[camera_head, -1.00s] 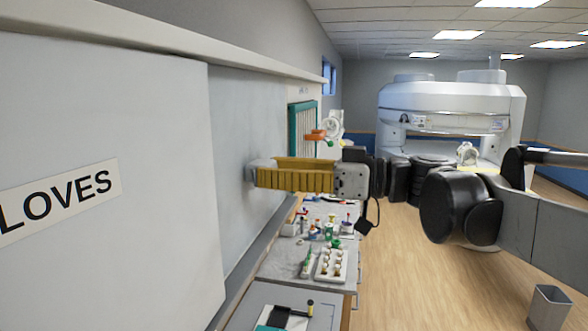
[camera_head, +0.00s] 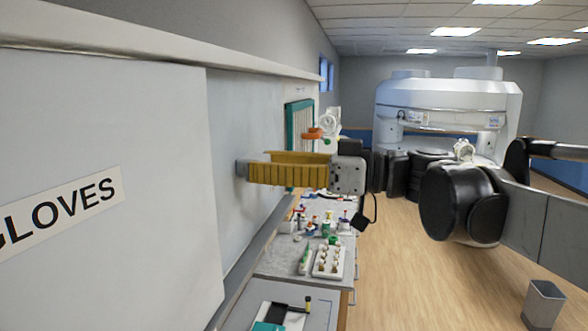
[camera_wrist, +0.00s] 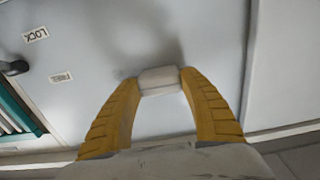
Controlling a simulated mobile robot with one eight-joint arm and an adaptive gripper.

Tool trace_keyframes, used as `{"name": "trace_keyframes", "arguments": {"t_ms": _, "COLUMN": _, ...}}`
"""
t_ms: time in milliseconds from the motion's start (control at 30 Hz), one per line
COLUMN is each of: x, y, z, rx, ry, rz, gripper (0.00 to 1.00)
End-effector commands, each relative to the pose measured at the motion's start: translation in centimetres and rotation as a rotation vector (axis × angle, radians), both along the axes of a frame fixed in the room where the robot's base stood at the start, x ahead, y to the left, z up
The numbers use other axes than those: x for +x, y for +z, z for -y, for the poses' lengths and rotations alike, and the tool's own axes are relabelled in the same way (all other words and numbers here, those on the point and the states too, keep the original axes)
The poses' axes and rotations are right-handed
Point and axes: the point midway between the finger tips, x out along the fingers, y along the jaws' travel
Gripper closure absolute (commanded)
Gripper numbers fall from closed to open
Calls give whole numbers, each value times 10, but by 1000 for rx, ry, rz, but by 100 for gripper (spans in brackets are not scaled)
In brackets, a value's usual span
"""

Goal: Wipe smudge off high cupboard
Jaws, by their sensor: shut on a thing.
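My gripper (camera_head: 246,169) has long yellow fingers, shut on a small pale grey block (camera_wrist: 159,80). The block also shows at the fingertips in the head view (camera_head: 241,168). It is at the pale cupboard front (camera_head: 240,110), touching or very close; I cannot tell which. In the wrist view, a blurred dark grey patch (camera_wrist: 138,28) lies on the pale surface beyond the block. I cannot tell whether it is the smudge or a shadow. No clear smudge shows in the head view.
A nearer door labelled GLOVES (camera_head: 62,209) stands out at left. Below is a counter (camera_head: 285,262) with a white tray (camera_head: 329,262) and several small items. A teal-framed panel (camera_head: 290,115) is beyond my gripper. A large white scanner (camera_head: 450,105) stands behind open floor.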

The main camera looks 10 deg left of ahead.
Motion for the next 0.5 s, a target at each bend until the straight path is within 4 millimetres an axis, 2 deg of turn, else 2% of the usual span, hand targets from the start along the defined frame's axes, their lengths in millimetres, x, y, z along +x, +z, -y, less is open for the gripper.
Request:
{"name": "trace_keyframes", "arguments": {"t_ms": 133, "x": 15, "y": 0, "z": 1, "rx": 0, "ry": 0, "rz": 0, "gripper": 74}}
{"name": "trace_keyframes", "arguments": {"t_ms": 500, "x": 34, "y": 0, "z": 3, "rx": 0, "ry": -1, "rz": 0, "gripper": 74}}
